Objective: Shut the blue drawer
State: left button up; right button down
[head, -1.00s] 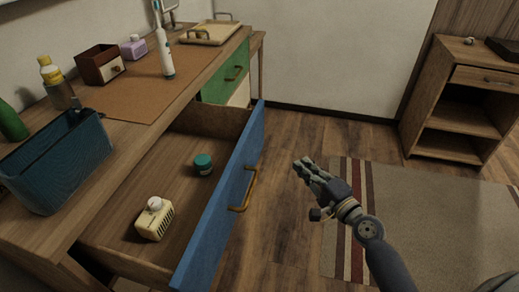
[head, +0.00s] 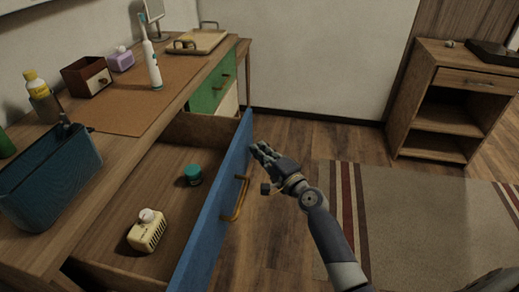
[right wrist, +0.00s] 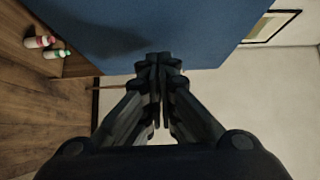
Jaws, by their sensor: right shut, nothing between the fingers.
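The blue drawer (head: 212,222) stands pulled out from the wooden desk, with its blue front facing right and a brass handle (head: 237,198) on it. Inside it lie a cream bottle-like item (head: 147,232) and a small teal-capped jar (head: 193,175). My right gripper (head: 258,150) is shut and empty, close to the upper far part of the drawer front. In the right wrist view the blue front (right wrist: 150,30) fills the top, right by the fingertips (right wrist: 160,62); I cannot tell whether they touch it. My left gripper is not in view.
On the desk (head: 160,135) are a dark blue basket (head: 50,180), a toothbrush (head: 152,65), a small brown box (head: 88,76) and a tray (head: 200,42). A green drawer (head: 213,90) sits farther back. A wooden cabinet (head: 440,100) and a striped rug (head: 420,220) are to the right.

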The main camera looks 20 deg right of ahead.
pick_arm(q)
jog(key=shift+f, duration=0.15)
pick_arm(e)
jog(key=shift+w+a, duration=0.1)
jog(key=shift+a, duration=0.1)
